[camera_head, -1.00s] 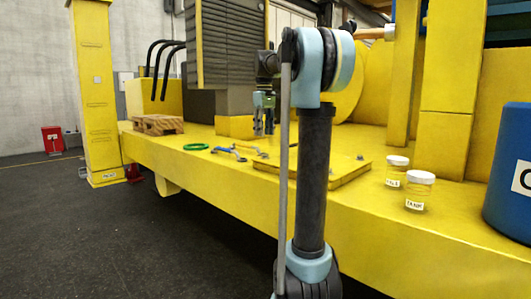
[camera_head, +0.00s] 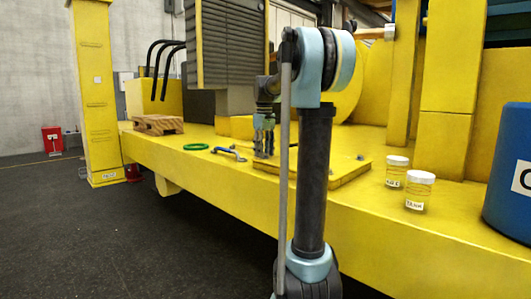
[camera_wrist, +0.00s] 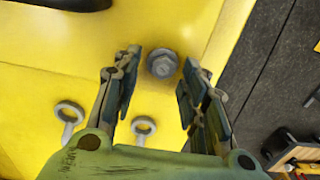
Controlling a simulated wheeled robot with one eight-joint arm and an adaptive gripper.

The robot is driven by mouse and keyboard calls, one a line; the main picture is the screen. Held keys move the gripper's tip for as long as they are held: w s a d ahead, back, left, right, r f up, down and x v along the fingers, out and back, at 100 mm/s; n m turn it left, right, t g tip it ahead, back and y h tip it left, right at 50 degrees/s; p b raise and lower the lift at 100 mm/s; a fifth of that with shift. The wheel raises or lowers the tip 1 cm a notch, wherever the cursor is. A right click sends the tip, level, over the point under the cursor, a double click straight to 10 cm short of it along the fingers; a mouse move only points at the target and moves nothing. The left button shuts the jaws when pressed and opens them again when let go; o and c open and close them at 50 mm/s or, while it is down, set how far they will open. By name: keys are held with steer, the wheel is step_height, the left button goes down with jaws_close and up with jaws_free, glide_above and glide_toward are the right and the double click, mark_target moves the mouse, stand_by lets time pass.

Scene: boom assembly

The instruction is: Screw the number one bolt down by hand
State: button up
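A grey hex-headed bolt (camera_wrist: 162,64) sits on the yellow plate in the wrist view, between the tips of my gripper's two fingers. My gripper (camera_wrist: 163,72) is open, with a finger on each side of the bolt head; I cannot tell whether either touches it. In the head view my gripper (camera_head: 264,150) hangs low over the raised yellow plate (camera_head: 345,178), and the bolt there is hidden behind it. Another bolt (camera_head: 361,157) shows at the plate's right part. No number is readable on any bolt.
A blue tool (camera_head: 228,153) and a green ring (camera_head: 196,147) lie left of my gripper. Two labelled jars (camera_head: 396,172) (camera_head: 419,191) and a blue drum (camera_head: 512,180) stand at right. Two ring-ended metal pieces (camera_wrist: 68,115) (camera_wrist: 143,127) show in the wrist view.

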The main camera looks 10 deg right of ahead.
jaws_close()
steer(key=shift+w+d, duration=0.1)
stand_by(0.6)
steer(key=shift+m, duration=0.5)
steer(key=m, duration=0.4)
steer(key=shift+d+m, duration=0.1)
steer(key=shift+m, duration=0.3)
steer(key=m, duration=0.5)
steer(key=shift+m, duration=0.4)
